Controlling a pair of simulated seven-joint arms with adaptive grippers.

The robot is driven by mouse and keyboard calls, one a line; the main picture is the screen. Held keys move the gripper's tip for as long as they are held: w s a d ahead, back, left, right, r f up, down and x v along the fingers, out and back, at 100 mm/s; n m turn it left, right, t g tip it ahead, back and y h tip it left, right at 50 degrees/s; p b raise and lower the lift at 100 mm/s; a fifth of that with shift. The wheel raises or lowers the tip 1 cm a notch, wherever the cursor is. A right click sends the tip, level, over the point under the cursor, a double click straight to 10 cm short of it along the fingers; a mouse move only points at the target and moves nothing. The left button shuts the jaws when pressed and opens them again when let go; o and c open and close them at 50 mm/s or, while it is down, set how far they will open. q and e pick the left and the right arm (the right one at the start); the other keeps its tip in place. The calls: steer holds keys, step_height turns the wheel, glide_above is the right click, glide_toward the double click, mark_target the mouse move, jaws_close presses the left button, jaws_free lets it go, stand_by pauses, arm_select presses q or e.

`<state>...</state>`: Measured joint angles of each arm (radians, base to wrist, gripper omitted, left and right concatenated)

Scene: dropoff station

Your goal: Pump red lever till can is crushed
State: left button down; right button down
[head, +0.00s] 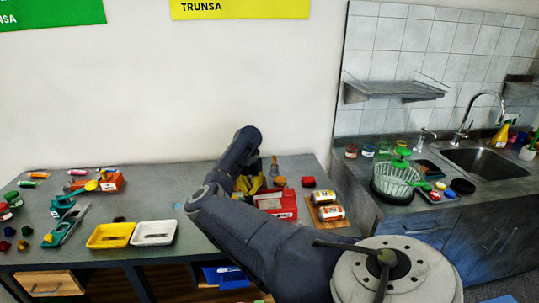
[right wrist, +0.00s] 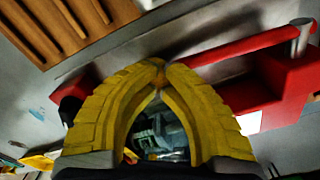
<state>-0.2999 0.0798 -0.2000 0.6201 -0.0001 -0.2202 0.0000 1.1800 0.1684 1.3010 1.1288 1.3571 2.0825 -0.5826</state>
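The red can crusher (head: 275,203) stands on the grey table in the middle of the head view, partly hidden by my right arm. In the right wrist view, its red lever (right wrist: 235,45) runs from a grey pivot at the upper right toward my fingertips. My right gripper (right wrist: 158,68) has its yellow fingertips together beside the lever; I cannot tell whether they grip it. In the head view the gripper (head: 248,184) is mostly hidden behind my arm. Two cans with white and red labels (head: 331,212) lie on a wooden board right of the crusher. My left gripper is not in view.
A yellow tray (head: 111,235) and a white tray (head: 154,233) lie left of my arm. A slatted wooden piece (right wrist: 65,25) shows in the wrist view. The sink counter is at the right.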

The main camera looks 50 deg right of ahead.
steer(key=shift+f, duration=0.3)
steer(key=shift+r, duration=0.1)
step_height(320, 180, up, 10)
steer(key=shift+s+d+f, duration=0.2)
steer(key=shift+s+d, duration=0.1)
stand_by(0.3)
stand_by(0.5)
